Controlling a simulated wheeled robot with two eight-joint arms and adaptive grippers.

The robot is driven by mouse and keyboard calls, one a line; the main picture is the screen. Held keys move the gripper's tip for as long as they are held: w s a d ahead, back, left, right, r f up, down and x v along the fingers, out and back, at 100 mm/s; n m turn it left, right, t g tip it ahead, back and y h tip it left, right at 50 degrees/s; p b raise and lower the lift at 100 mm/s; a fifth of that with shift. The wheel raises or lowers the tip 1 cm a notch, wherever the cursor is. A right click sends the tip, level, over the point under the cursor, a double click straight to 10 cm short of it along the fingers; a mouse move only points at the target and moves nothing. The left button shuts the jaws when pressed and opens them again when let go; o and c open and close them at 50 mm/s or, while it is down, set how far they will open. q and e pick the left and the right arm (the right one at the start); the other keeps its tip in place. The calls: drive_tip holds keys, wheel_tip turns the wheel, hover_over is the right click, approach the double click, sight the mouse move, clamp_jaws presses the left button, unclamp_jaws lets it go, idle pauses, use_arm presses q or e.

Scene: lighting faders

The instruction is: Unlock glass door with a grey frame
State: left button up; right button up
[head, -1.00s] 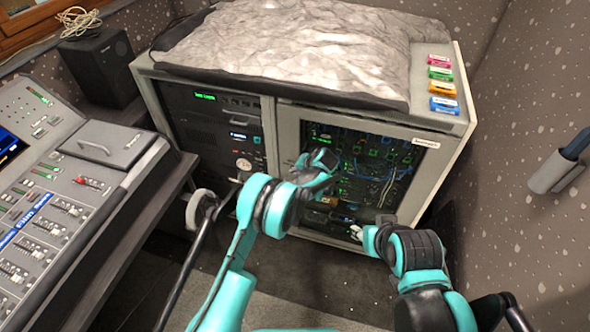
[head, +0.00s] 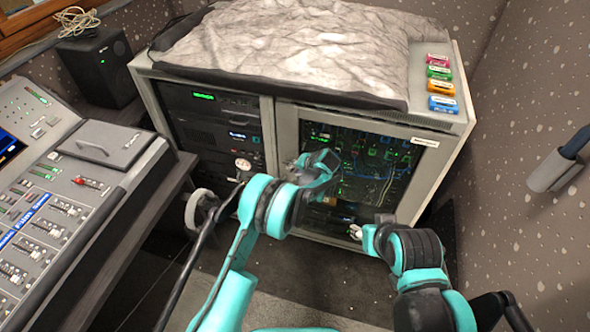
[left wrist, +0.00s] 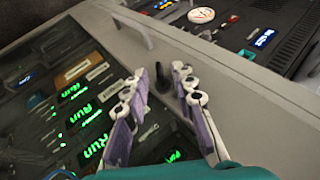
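The glass door (head: 400,178) with a grey frame is the right front of the rack cabinet, and it is shut. Green lights and wiring show behind its glass. In the left wrist view its grey frame (left wrist: 215,70) runs diagonally, with a small dark upright piece (left wrist: 160,80) on it, perhaps the key or lock. My left gripper (head: 318,163) is in front of the door's left part. In the left wrist view (left wrist: 160,72) its fingers are apart, one on each side of the dark piece; contact cannot be told. My right gripper (head: 359,233) is low before the cabinet, its fingers unclear.
A crumpled grey cover (head: 300,50) and several coloured boxes (head: 441,86) lie on the cabinet top. A mixing console (head: 60,190) stands at the left, a speaker (head: 103,65) behind it. A pale handle (left wrist: 132,24) juts from the frame. Carpet wall at right.

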use_arm(q)
drive_tip(key=v, duration=1.2)
